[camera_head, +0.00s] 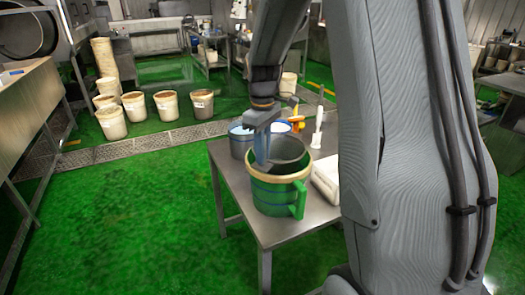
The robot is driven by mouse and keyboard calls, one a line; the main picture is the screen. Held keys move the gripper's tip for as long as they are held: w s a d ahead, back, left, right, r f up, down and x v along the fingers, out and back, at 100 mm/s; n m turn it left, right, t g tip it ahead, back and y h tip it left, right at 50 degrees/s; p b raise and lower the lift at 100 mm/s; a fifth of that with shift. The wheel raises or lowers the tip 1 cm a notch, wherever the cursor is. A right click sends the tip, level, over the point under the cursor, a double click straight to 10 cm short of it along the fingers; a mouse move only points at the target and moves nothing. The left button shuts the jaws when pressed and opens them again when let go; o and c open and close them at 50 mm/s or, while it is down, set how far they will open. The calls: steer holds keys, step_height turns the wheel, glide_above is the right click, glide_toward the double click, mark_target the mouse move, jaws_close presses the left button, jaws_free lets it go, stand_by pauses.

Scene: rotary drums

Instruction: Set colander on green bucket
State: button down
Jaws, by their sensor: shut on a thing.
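The green bucket (272,198), with a cream rim, a blue band and a handle at its right front, stands upright on a small steel table (268,234). A grey round-walled vessel (290,152), which looks like the colander, shows at the back of the bucket's mouth and rises above its rim. My gripper (262,158) points down at the left of this grey wall and is shut on it, as far as I can see. The contact is small and partly hidden. I cannot tell whether the colander rests on the bucket or hangs just above it.
A blue container (240,140) stands behind the bucket at left. A white bottle (318,130), an orange item (297,120) and a white block (327,178) are on the table's right side. Several cream buckets (134,106) stand on the green floor (130,205), which is open at left.

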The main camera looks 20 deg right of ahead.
steer(key=shift+f+b, duration=0.45)
steer(key=shift+f, duration=0.7)
steer(key=c, duration=1.6)
jaws_free()
steer(key=shift+r+b, duration=1.25)
steer(key=shift+r, duration=2.7)
steer(key=shift+f, duration=0.1)
